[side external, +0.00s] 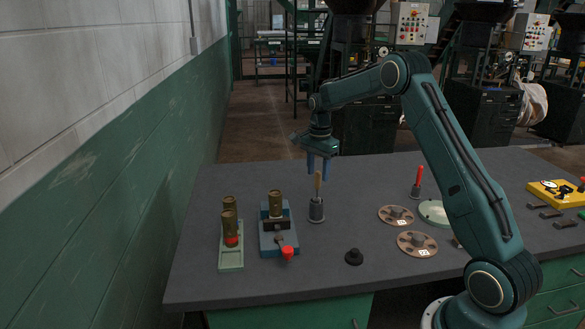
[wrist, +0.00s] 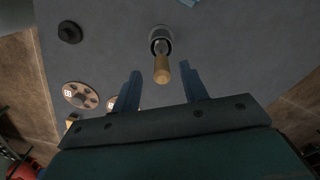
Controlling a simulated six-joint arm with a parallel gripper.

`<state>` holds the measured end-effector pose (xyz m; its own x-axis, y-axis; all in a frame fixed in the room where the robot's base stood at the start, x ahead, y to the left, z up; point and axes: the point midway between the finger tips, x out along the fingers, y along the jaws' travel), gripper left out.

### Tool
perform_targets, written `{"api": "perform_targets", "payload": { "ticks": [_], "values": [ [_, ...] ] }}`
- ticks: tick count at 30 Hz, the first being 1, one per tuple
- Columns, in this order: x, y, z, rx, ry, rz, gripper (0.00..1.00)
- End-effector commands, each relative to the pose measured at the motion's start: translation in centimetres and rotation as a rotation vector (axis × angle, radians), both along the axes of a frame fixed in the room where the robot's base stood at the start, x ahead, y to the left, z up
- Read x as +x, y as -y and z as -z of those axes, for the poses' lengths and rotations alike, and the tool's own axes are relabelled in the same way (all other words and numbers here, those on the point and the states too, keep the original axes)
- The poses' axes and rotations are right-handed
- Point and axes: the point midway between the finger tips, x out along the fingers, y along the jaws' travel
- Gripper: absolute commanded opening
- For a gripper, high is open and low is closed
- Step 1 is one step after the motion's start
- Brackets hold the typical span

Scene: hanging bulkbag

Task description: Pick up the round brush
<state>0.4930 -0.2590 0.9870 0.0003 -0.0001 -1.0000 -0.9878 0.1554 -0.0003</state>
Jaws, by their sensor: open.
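The round brush (side external: 318,185) stands upright in a small grey holder (side external: 316,210) on the dark table. Its wooden handle points up and its lower end is hidden in the holder. In the wrist view the brush handle (wrist: 161,70) shows ahead of my gripper, between the lines of the two fingers and a little beyond their tips. My gripper (side external: 318,171) points down with its blue fingers at the handle's top in the side view. It is open in the wrist view (wrist: 164,73), with nothing held between the fingers.
Left of the holder stand a blue fixture (side external: 267,243) with a red knob and a green tray (side external: 231,258) with brass cylinders. To the right are a black knob (side external: 354,257), brown discs (side external: 417,244), a red-handled tool (side external: 418,180) and a yellow tray (side external: 548,197).

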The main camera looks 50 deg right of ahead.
Motion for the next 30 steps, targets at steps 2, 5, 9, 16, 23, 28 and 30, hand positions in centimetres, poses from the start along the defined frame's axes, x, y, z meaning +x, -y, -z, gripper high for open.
{"api": "perform_targets", "payload": {
  "ticks": [2,5,9,16,23,28,30],
  "values": [
    [0.0,0.0,0.0,0.0,0.0,0.0,0.44],
    [0.0,0.0,0.1,0.0,0.0,0.0,0.44],
    [0.0,0.0,0.9,0.001,-0.003,0.0,0.44],
    [0.2,0.1,3.5,0.001,-0.003,0.0,0.44],
    [0.2,0.1,5.2,0.0,-0.001,0.0,0.44],
    [0.2,0.1,5.3,0.0,-0.001,0.0,0.44],
    [0.2,0.1,5.2,0.0,-0.001,0.0,0.44]
  ]
}}
